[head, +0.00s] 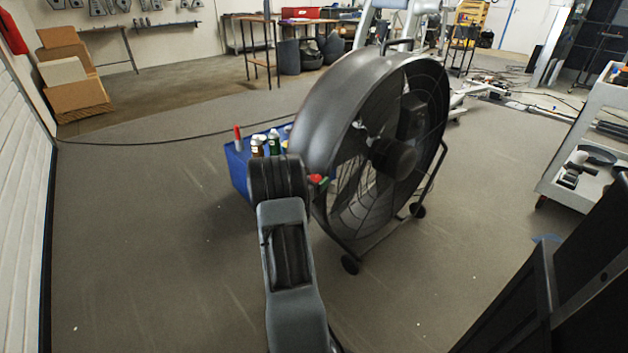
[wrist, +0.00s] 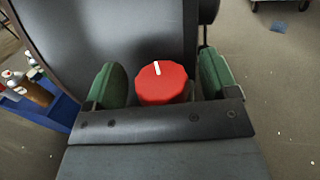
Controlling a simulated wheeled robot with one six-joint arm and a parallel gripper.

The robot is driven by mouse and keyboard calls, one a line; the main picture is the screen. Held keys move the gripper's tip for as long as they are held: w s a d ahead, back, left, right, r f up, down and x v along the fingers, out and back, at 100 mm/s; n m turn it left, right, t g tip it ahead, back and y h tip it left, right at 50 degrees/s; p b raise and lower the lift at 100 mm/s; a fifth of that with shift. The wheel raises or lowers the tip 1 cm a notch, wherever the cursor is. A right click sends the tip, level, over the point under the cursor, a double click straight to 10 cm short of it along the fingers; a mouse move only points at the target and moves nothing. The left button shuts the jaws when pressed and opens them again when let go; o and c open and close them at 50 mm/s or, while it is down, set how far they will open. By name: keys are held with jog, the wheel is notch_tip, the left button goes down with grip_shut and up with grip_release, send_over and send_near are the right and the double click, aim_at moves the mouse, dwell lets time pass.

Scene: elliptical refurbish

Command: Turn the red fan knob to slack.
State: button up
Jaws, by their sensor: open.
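The red fan knob (wrist: 162,85) shows in the wrist view, with a white pointer mark near its top edge that points up and slightly left. My gripper (wrist: 160,82) is open, with one green finger on each side of the knob and a visible gap on both sides. In the head view the red knob (head: 315,178) is a small spot at the left side of the large black drum fan (head: 320,95), partly hidden by my arm. The fan housing also fills the upper wrist view (wrist: 110,35). Any label around the knob is not readable.
A blue box (head: 236,170) with several bottles and cans stands left of the fan. A grey cart (head: 570,190) is at the right. Cardboard boxes (head: 75,75) lean at the back left. A cable crosses the floor behind. The floor at the left is clear.

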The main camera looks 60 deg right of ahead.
jog(key=c, duration=0.9)
jog(key=shift+n+t+b, duration=0.45)
jog(key=shift+n+t, duration=0.25)
jog(key=shift+t, duration=0.4)
jog(key=o, duration=0.9)
jog(key=a+p, duration=0.3)
jog(key=a, duration=1)
jog(key=shift+s+a, duration=0.2)
jog(key=shift+a, duration=0.2)
